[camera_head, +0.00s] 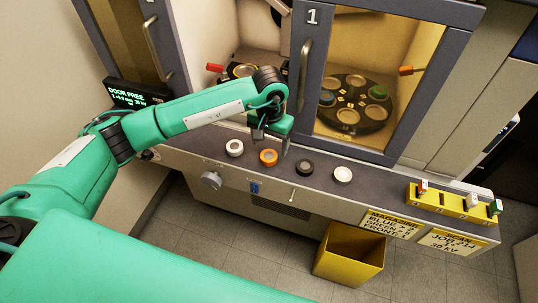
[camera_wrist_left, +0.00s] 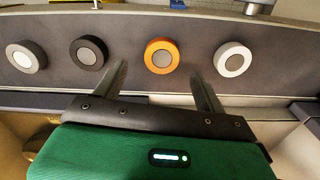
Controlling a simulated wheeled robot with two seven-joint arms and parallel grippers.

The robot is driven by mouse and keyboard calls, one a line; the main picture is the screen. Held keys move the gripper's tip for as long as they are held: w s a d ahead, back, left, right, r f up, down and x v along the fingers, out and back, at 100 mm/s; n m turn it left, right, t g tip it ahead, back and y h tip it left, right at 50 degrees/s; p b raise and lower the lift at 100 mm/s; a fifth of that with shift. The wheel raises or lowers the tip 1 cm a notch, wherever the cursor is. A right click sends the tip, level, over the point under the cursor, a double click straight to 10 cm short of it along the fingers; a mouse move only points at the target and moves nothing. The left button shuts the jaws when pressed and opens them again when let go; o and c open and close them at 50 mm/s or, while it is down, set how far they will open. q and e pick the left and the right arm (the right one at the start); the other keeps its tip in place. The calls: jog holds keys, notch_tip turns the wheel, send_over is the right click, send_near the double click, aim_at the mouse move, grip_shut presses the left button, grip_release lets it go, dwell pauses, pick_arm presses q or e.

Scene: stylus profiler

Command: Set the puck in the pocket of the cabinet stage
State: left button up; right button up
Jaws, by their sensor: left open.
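Several pucks stand in a row on the grey ledge (camera_head: 208,160) before the cabinet: a white puck (camera_head: 235,148), an orange-rimmed puck (camera_head: 268,157), a black-rimmed puck (camera_head: 304,167) and another white puck (camera_head: 343,174). My left gripper (camera_head: 271,143) is open and empty over the ledge by the orange puck. In the left wrist view the orange puck (camera_wrist_left: 161,56) shows between the spread fingers (camera_wrist_left: 162,80), just beyond their tips. Inside the cabinet a dark round stage (camera_head: 372,110) with several round pockets, some holding coloured discs, shows through the window. My right gripper is not in view.
The framed door (camera_head: 312,50) marked 1 has an upright handle (camera_head: 303,75). Left of it is a pale interior with another pocketed dark plate (camera_head: 236,72), partly hidden by my arm. A yellow rack (camera_head: 440,200) stands at the ledge's right end, and a yellow bin (camera_head: 350,255) below.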

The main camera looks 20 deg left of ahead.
aim_at(269, 155)
pick_arm(q)
notch_tip(269, 155, down, 4)
jog(key=shift+s+a+r+p, duration=0.1)
jog(key=shift+s+a+p, duration=0.05)
jog(key=shift+p, duration=0.95)
jog(key=shift+f, duration=0.55)
jog(key=c, duration=1.1)
jog(key=shift+o, duration=0.2)
jog(key=shift+r, duration=0.45)
notch_tip(269, 155, up, 19)
jog(key=b, duration=0.5)
